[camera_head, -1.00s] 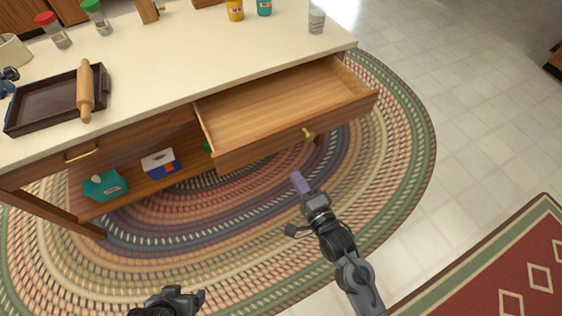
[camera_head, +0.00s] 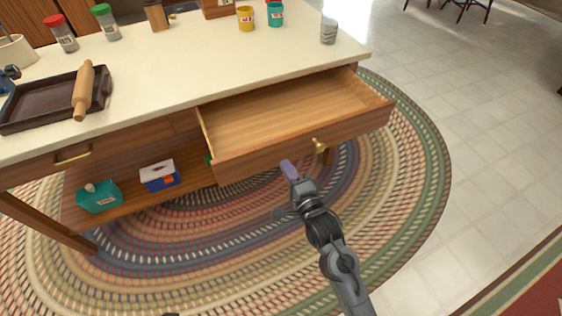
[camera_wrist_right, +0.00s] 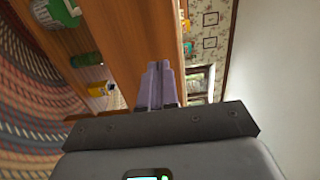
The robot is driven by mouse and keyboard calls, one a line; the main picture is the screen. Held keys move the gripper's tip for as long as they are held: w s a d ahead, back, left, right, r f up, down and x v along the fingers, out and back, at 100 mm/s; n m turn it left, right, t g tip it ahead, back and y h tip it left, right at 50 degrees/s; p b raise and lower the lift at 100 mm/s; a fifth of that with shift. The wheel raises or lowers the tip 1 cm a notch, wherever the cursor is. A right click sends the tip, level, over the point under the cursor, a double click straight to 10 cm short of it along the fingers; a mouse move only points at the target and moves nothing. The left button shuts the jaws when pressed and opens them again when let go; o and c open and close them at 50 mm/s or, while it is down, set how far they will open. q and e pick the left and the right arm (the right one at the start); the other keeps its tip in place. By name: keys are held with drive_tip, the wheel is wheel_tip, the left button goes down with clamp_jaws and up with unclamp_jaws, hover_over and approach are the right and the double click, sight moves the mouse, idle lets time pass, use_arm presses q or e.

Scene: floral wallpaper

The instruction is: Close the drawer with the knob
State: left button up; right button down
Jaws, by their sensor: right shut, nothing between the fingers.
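The wooden drawer (camera_head: 300,143) with the brass knob (camera_head: 319,146) is pulled out from under the right part of the counter, and its inside looks empty. My right gripper (camera_head: 289,169) is shut and empty. In the head view its purple fingers are just in front of the drawer's front panel, to the left of the knob and a little lower. In the right wrist view the shut fingers (camera_wrist_right: 157,85) point ahead beside a wooden surface; the knob is not clear there, and I cannot tell whether the fingers touch the drawer. My left gripper is not clearly visible.
The countertop (camera_head: 190,75) holds a dark tray (camera_head: 35,108) with a rolling pin (camera_head: 83,92), and several jars and cans. A closed drawer with a bar handle (camera_head: 73,155) is on the left. A teal box (camera_head: 99,198) and a blue-white box (camera_head: 160,177) stand on the shelf below.

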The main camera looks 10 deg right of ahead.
sight(277, 149)
drive_tip(key=b+x, duration=0.1)
drive_tip(key=x, duration=0.2)
drive_tip(key=shift+w+f+b, duration=0.15)
drive_tip(key=shift+w+b, duration=0.05)
drive_tip(key=shift+b, duration=0.2)
drive_tip(key=shift+w+a, duration=0.15)
drive_tip(key=shift+w, duration=0.4)
